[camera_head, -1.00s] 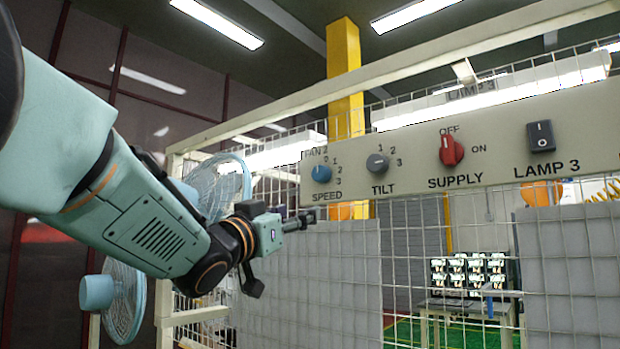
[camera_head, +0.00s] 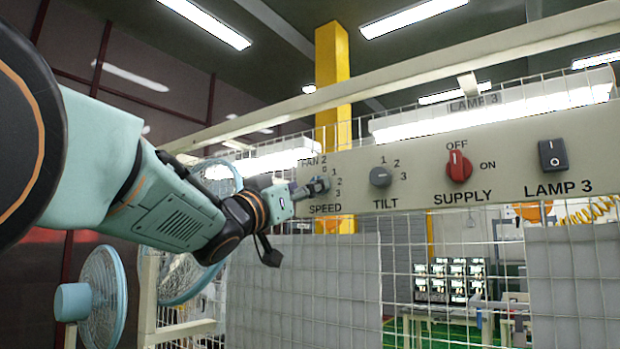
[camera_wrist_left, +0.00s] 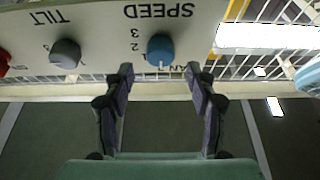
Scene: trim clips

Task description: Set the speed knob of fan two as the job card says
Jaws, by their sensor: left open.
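The blue speed knob (camera_wrist_left: 160,48) of fan two sits on a beige panel (camera_wrist_left: 100,20) above the word SPEED. The wrist view shows it upside down, with a pale mark on the knob's side toward the 0 position. My left gripper (camera_wrist_left: 160,75) is open, its two fingers on either side of the knob's line, with the knob just beyond the tips. I cannot tell whether they touch it. In the head view the left gripper (camera_head: 318,186) covers most of the knob. No job card that I can read is in view. My right gripper is not in view.
A grey TILT knob (camera_head: 380,177) is right of the speed knob, then a red SUPPLY knob (camera_head: 459,167) and a black LAMP 3 switch (camera_head: 553,155). A wire mesh (camera_head: 450,230) lies below the panel. A blue fan (camera_head: 100,297) stands at lower left.

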